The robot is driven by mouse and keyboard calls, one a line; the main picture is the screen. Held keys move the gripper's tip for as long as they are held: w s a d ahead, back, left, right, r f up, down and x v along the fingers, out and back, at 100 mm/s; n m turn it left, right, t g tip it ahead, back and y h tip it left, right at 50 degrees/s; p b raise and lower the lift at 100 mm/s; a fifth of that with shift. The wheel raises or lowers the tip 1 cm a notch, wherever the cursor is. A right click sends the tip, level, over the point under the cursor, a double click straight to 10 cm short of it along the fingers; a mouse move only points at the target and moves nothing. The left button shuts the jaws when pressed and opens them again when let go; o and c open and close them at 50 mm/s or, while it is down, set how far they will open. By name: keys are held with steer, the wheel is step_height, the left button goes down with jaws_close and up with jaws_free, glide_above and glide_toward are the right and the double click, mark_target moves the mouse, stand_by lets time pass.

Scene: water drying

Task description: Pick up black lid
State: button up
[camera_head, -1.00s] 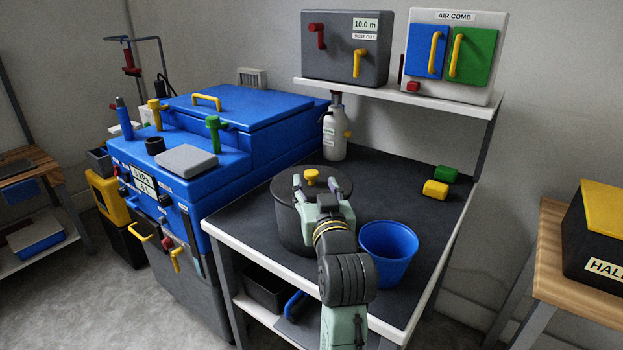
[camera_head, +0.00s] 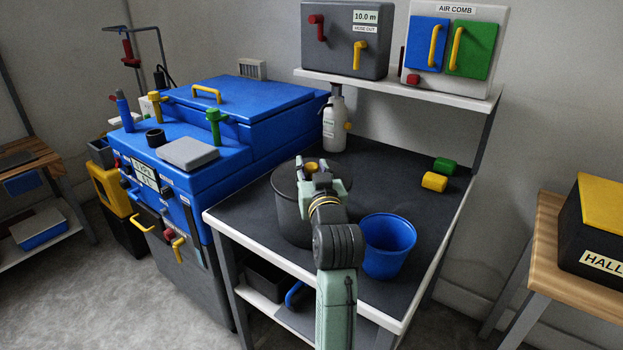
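The black lid (camera_head: 287,178) lies on top of a dark round pot (camera_head: 290,217) on the dark bench. A yellow knob (camera_head: 311,166) stands up at the middle of the lid. My gripper (camera_head: 312,172) is over the lid, with its fingers pointing at the knob and at about its height. The fingers look apart, one on each side of the knob. The gripper's body hides the right part of the lid and pot. I cannot tell whether the fingers touch the knob.
A blue bucket (camera_head: 388,245) stands just right of my arm. A white bottle (camera_head: 335,124) is behind the pot. A yellow block (camera_head: 434,181) and a green block (camera_head: 444,165) lie at the back right. A white shelf (camera_head: 400,84) overhangs the bench's back. The blue machine (camera_head: 180,160) stands left.

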jaws_close()
stand_by(0.3)
